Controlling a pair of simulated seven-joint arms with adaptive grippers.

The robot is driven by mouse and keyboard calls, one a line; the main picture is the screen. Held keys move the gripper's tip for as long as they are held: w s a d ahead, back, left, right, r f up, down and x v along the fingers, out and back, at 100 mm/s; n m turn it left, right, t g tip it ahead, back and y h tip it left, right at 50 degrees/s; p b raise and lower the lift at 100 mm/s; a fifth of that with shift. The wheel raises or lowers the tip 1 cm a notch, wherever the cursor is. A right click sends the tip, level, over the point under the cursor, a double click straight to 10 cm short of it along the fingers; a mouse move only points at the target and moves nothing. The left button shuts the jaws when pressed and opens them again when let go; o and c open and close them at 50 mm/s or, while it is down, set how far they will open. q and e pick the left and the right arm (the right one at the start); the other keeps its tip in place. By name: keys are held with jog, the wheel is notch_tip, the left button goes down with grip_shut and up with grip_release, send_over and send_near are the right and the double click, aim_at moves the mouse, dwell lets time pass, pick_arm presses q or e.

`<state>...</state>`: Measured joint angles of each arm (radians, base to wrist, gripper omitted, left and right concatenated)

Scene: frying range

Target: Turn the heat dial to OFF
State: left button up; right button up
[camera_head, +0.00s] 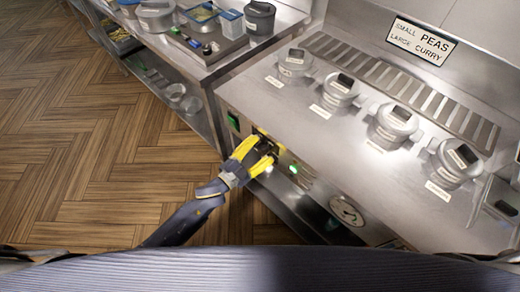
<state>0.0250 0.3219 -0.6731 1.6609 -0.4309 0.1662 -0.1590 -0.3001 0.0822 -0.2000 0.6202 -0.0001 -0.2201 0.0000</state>
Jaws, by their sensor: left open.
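My left gripper (264,149) has yellow fingers and reaches up to the steel front panel of the range (318,185). It is open, with its fingertips spread at the panel. A dark shape shows between the fingertips where the heat dial seems to be, but the fingers cover it. I cannot tell the dial's setting or whether the fingers touch it. My right gripper is not in view.
A green switch (233,121) is left of the gripper, and a lit green lamp (293,168) and round gauge (347,211) are right of it. Several lidded pots stand on the range top. A steel counter (275,22) with utensils is at the upper left.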

pick_arm(q)
jog(key=v, duration=1.2)
dwell(0.4)
